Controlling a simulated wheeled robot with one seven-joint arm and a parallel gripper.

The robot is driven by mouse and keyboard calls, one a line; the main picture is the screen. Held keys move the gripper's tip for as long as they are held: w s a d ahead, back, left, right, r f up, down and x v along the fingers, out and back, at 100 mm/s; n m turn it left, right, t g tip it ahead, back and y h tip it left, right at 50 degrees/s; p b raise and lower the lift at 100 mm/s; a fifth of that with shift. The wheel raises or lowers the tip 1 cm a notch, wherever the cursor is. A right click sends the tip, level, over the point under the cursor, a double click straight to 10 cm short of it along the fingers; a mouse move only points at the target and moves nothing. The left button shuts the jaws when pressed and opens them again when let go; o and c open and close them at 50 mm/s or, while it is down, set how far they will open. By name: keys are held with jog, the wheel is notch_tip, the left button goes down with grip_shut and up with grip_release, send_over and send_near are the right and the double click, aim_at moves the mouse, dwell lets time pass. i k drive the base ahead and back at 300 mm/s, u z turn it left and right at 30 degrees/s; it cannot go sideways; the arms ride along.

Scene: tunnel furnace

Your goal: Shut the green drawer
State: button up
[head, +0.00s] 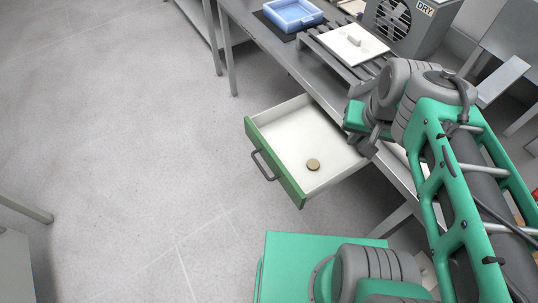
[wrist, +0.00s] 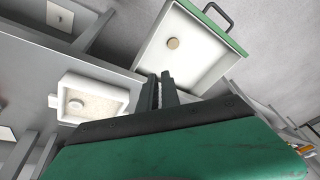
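The green drawer (head: 272,163) stands pulled well out from under the metal table in the head view. Its front is green with a dark bar handle (head: 263,165), and its inside is white. A small round brown disc (head: 313,165) lies in it. The drawer also shows at the top of the wrist view (wrist: 192,60), its handle at the far end. My gripper (head: 367,147) is by the drawer's inner end, at the table edge. In the wrist view its two dark fingers (wrist: 160,76) are close together with nothing seen between them. No contact with the drawer or handle is clear.
A white dish (wrist: 93,99) shows in the wrist view. The floor before the drawer is clear.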

aim_at(295, 131)
jog(key=u, duration=2.15)
jog(key=i, duration=0.35)
jog(key=u, duration=0.1)
